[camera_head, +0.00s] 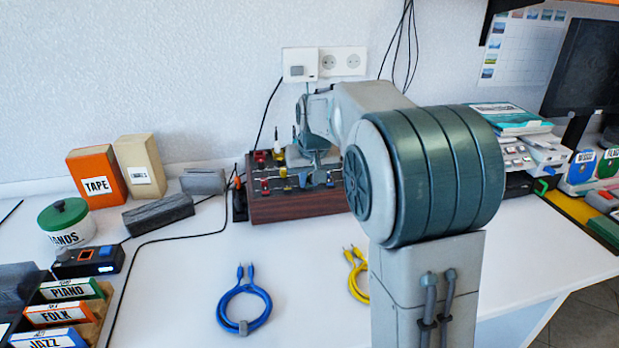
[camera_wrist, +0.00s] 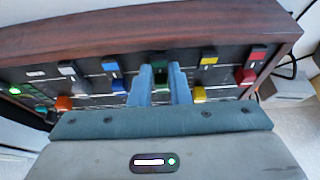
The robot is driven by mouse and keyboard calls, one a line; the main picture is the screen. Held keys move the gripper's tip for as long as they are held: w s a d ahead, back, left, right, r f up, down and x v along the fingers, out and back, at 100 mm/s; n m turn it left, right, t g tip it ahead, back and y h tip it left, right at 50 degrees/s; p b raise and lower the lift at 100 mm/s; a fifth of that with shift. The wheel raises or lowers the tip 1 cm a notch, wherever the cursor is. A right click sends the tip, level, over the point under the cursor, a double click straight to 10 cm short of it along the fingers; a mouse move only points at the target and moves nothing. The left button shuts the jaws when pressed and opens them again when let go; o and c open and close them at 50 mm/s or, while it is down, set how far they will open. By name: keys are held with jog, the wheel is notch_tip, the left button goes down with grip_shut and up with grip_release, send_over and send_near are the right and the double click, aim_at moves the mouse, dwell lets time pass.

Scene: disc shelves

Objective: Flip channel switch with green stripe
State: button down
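The wood-sided mixer box (camera_head: 300,205) stands on the white table by the wall, with rows of coloured switches and knobs on its panel. In the wrist view the box's wooden edge (camera_wrist: 130,35) runs across the top. A switch with green on it (camera_wrist: 160,78) is in the middle of the row, with the two blue-grey fingers of my gripper (camera_wrist: 161,72) on either side of it. The fingers are apart, and I see no clear contact with the switch. In the head view my gripper (camera_head: 318,168) is over the panel, and my arm hides the box's right part.
A blue cable coil (camera_head: 245,305) and a yellow one (camera_head: 358,285) lie in front. Black cables hang behind.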

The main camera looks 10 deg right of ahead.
jog(key=shift+f+b, duration=0.15)
jog(key=shift+b, duration=0.3)
jog(key=shift+s+f+t+b, duration=0.2)
jog(key=shift+t+b, duration=0.5)
jog(key=shift+b, duration=0.45)
jog(key=t+b, duration=0.1)
jog(key=b, duration=0.2)
jog(key=shift+s, duration=0.2)
jog(key=shift+r+t+b, duration=0.15)
jog(key=shift+t+b, duration=0.25)
jog(key=shift+t, duration=0.1)
jog(key=shift+r, duration=0.1)
jog(key=c, duration=1.4)
grip_release()
jog(key=shift+o, duration=0.2)
jog(key=p+v, duration=0.4)
jog(key=v, duration=0.9)
jog(key=shift+s+r, duration=0.25)
jog(key=shift+s, duration=0.1)
